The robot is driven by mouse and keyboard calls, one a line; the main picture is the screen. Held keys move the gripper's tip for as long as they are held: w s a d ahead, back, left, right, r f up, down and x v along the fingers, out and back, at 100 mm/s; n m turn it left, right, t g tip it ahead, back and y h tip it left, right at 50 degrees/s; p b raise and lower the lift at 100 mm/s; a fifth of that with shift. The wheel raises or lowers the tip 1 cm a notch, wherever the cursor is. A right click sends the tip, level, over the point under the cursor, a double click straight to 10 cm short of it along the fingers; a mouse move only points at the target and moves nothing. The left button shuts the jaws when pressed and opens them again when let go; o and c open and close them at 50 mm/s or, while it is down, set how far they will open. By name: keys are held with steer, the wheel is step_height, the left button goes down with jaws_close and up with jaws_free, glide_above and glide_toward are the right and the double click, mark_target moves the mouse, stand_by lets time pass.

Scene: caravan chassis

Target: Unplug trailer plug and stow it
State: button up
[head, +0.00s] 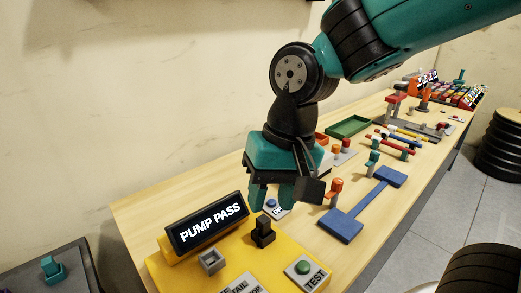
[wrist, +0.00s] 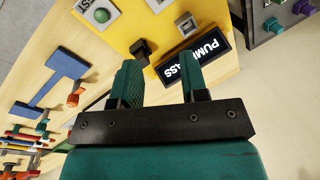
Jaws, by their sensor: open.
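My gripper (head: 271,199) is open and empty above the yellow panel, over a black upright plug-like piece (head: 263,231). In the wrist view the black piece (wrist: 141,50) is just beyond the left fingertip of my gripper (wrist: 160,65), apart from it as far as I can tell. A grey square socket (head: 212,261) is beside it on the yellow panel (head: 180,276). A teal plug-like piece (head: 52,267) stands on a dark panel at lower left. No label shows which piece is the trailer plug.
A sign reading PUMP PASS (head: 208,222) stands behind the socket, close to my gripper. A green TEST button (head: 303,267) is at right. A blue dumbbell-shaped piece (head: 341,224), a green tray (head: 349,126) and several tools lie farther along the wooden bench (head: 134,217).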

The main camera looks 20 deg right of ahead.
mark_target(263, 219)
steer(key=w+d+f+m+h+p, duration=0.15)
steer(key=w+d+m, duration=0.25)
steer(key=w+m, duration=0.8)
steer(key=shift+m+h, duration=0.45)
steer(key=shift+m, duration=0.25)
steer(key=f, duration=0.5)
steer(key=f+p, duration=0.1)
steer(key=f, duration=0.5)
steer(key=s+f, duration=0.1)
steer(key=f, duration=0.4)
steer(key=shift+s+a+f, duration=0.1)
steer(key=shift+a+f, duration=0.15)
steer(key=shift+f, duration=0.1)
jaws_close()
steer(key=shift+r, duration=0.15)
steer(key=shift+r+p, duration=2.35)
steer(key=shift+r, duration=0.15)
